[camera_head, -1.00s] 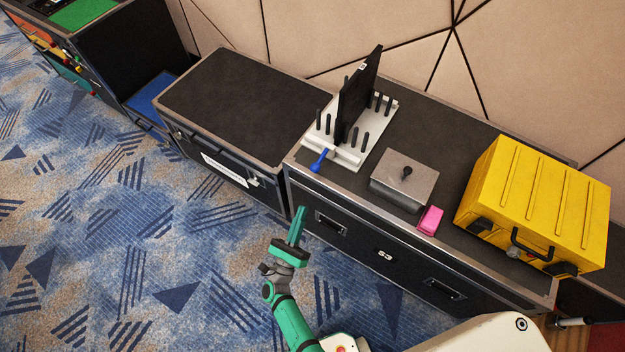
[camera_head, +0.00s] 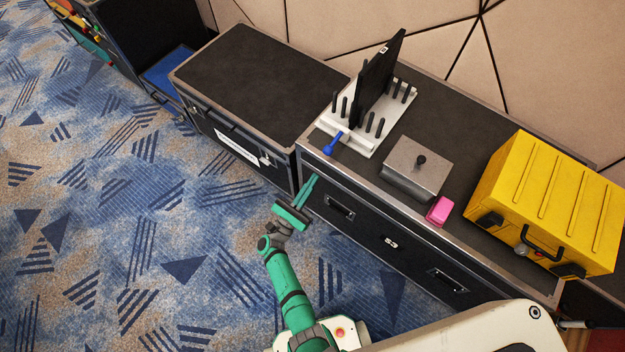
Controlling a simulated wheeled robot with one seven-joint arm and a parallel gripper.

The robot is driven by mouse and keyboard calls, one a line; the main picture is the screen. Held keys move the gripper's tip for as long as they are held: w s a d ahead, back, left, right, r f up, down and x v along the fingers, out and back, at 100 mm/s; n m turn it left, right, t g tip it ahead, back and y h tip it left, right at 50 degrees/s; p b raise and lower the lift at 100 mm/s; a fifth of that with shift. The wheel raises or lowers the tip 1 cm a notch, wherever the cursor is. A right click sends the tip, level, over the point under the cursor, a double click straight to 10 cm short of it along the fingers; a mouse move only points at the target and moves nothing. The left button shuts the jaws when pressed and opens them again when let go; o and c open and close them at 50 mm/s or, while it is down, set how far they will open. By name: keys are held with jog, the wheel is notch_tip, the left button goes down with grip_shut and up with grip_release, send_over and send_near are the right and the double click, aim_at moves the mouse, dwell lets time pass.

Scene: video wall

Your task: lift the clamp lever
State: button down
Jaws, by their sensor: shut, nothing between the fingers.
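The clamp lever (camera_head: 333,144) is a small blue handle at the front left corner of a white fixture (camera_head: 367,145). It lies low, angled toward the front edge of the case top. The fixture has several black pegs and holds a thin black panel (camera_head: 381,78) upright. My green gripper (camera_head: 311,184) is shut and empty. Its fingers point up in the picture toward the case, just below and left of the lever in the picture, apart from it.
The fixture stands on a black flight case (camera_head: 470,185) with a metal edge. A grey lidded box (camera_head: 417,168), a pink block (camera_head: 439,211) and a yellow case (camera_head: 552,200) stand to its right. A lower black case (camera_head: 255,80) adjoins on the left. Patterned carpet lies in front.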

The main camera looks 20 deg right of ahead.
aim_at(325, 163)
jog(key=x, duration=0.7)
jog(key=shift+w+d+r, duration=0.15)
jog(key=shift+d+r, duration=0.05)
